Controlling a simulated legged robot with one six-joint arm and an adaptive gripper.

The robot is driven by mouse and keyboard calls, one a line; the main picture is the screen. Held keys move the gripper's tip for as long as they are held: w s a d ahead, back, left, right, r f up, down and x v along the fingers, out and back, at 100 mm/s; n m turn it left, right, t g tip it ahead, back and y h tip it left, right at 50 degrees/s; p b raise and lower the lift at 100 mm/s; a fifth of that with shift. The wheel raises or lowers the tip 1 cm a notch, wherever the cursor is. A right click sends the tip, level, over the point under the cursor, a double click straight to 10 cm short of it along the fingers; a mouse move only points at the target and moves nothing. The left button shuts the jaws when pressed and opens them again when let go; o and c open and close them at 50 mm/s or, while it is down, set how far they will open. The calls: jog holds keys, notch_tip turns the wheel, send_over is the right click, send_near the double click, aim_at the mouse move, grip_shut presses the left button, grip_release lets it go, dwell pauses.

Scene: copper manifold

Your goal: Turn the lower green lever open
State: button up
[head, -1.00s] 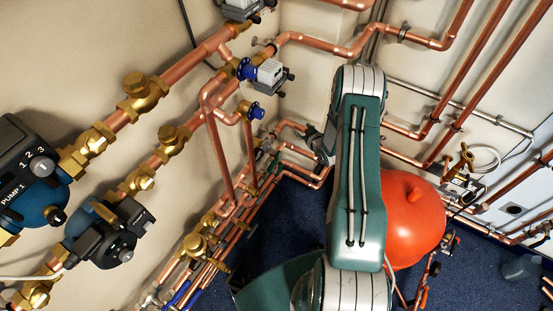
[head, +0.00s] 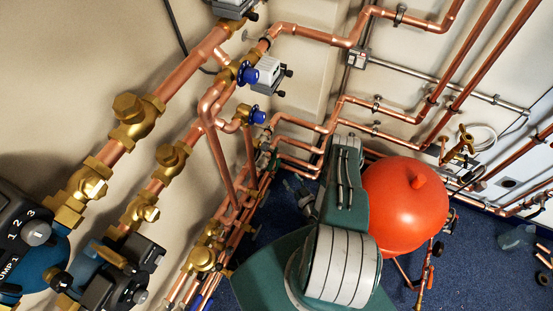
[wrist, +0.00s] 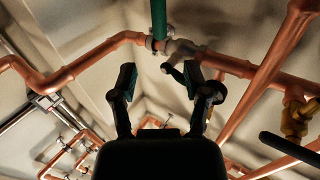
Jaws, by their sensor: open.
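A green lever (wrist: 158,18) stands upright at the top of the wrist view, with its upper end cut off. It meets a grey metal valve (wrist: 172,47) on a copper pipe. I cannot tell from this view alone whether this is the lower of several levers. My gripper (wrist: 160,80) is open and empty below the valve. Its two dark fingers are spread to either side, with the lever's line between them. The fingers look apart from the lever. In the head view my arm hides most of the gripper, and I cannot make out the lever clearly there.
Copper pipes (wrist: 95,60) run on both sides in the wrist view, with a brass fitting (wrist: 295,118) at right. In the head view, a red tank (head: 405,205) stands right beside my arm. Brass valves and pumps (head: 115,270) line the left wall. Blue floor (head: 470,265) is partly clear.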

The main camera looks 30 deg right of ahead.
aim_at(278, 161)
jog(key=w, duration=1)
jog(key=shift+w+a, duration=0.25)
jog(key=shift+a, duration=0.15)
grip_shut()
